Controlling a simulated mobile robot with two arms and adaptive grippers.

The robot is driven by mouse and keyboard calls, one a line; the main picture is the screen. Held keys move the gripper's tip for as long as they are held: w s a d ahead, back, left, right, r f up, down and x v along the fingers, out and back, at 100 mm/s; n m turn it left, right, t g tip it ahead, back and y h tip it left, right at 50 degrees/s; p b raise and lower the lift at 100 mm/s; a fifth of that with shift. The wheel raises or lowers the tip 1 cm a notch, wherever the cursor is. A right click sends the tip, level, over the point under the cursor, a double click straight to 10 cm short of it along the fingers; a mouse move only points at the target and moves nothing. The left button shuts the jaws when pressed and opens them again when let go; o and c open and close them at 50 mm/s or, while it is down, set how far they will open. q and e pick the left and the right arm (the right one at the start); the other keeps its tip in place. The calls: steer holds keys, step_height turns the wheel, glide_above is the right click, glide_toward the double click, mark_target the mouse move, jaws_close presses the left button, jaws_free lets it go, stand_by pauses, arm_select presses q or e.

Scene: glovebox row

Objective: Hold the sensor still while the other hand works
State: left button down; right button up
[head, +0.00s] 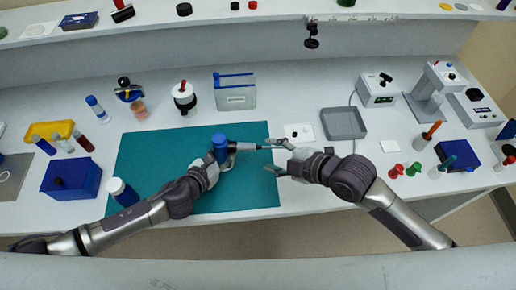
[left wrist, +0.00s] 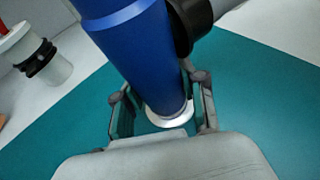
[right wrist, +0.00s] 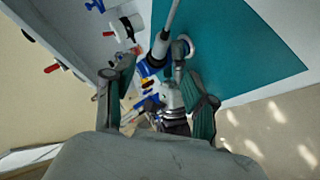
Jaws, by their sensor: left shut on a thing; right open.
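The sensor (head: 220,144) has a blue cylindrical body with a dark and grey shaft pointing right, above the teal mat (head: 150,150). My left gripper (head: 219,160) is shut on the blue body. In the left wrist view the blue body (left wrist: 140,55) stands between the two fingers, with a pale disc at its lower end. My right gripper (head: 272,156) is open and empty. Its fingers are spread near the shaft's right end; I cannot tell whether they touch it. In the right wrist view the grey shaft (right wrist: 170,22) shows beyond the fingers.

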mark_target(248, 148)
steer(key=x, duration=0.9)
steer(key=shift+w+a+f, duration=0.15)
steer(key=shift+a, duration=0.05)
jaws_close()
